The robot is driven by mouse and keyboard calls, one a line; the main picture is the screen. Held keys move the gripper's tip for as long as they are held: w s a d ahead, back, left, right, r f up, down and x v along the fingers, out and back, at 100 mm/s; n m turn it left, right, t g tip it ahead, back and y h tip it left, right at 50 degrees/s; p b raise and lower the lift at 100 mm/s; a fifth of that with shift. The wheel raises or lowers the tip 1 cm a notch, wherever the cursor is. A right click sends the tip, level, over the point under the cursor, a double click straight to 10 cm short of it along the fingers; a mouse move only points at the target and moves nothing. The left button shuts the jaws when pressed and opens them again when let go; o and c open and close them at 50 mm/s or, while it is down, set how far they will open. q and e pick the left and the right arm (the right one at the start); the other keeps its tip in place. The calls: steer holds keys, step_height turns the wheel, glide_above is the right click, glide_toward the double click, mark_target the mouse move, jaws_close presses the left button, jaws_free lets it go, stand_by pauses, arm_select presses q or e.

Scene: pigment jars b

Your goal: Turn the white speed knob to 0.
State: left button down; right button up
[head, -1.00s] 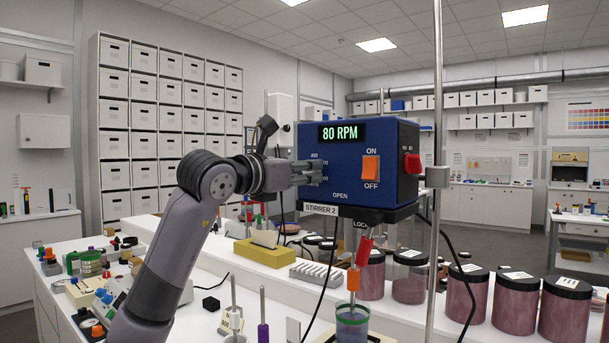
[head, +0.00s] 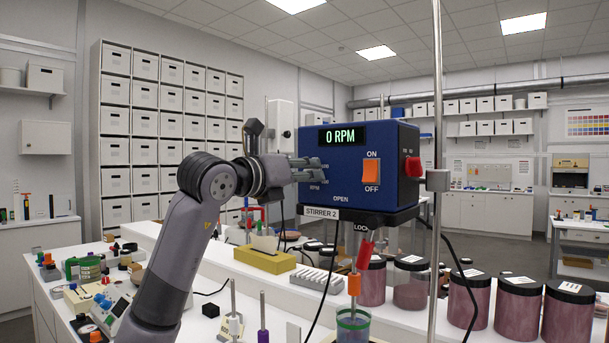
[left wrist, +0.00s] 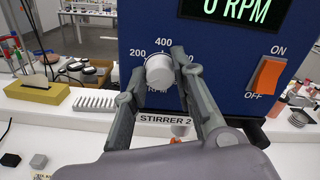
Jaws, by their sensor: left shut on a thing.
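The blue stirrer box (head: 345,190) has a lit display (head: 342,137) that reads 0 RPM. The white speed knob (left wrist: 159,72) sits on its front face, with 200 and 400 printed around it in the left wrist view. My left gripper (head: 314,170) is at the left of the stirrer's front, and its fingers (left wrist: 160,82) are shut on the knob from both sides. In the head view the gripper hides the knob. The orange ON/OFF switch (head: 371,173) is right of the knob. My right gripper is not in view.
A red knob (head: 412,166) is on the stirrer's right side. A metal post (head: 437,90) stands beside it. A red lock lever (head: 366,250) and a cup (head: 353,325) are below. Several dark-lidded jars (head: 467,300) stand to the right.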

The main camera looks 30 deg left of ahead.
arm_select(q)
steer(key=shift+f, duration=0.2)
steer(key=c, duration=1.8)
jaws_free()
steer(key=o, duration=0.5)
steer(key=shift+r, duration=0.15)
steer(key=s, duration=0.8)
steer(key=s+a, duration=0.1)
steer(key=s, duration=0.3)
